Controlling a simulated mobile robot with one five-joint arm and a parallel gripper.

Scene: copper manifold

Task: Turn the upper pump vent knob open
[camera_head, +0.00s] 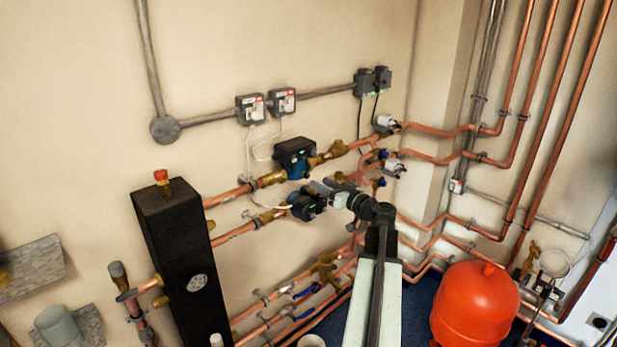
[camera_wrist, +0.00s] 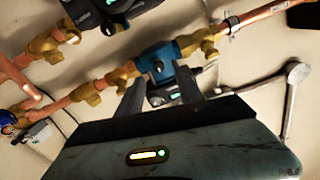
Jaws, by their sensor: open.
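The upper pump (camera_head: 294,157), with a blue body and black head, sits on the upper copper branch in the head view. In the wrist view, which appears upside down, its blue body (camera_wrist: 168,57) shows just beyond my fingertips. A small round dark spot (camera_wrist: 158,66) on the blue face may be the vent knob; it is too small to tell its position. My gripper (camera_wrist: 161,84) is open, with one finger either side of the line to that spot and nothing between them. In the head view my gripper (camera_head: 320,187) is partly hidden near the lower pump.
The lower pump (camera_head: 307,205) is close below my gripper. Brass valves (camera_head: 340,149) and copper pipes run right of the pumps. A black tank (camera_head: 172,255) stands left, a red vessel (camera_head: 474,304) lower right. The wall between pumps and switch boxes is mostly clear.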

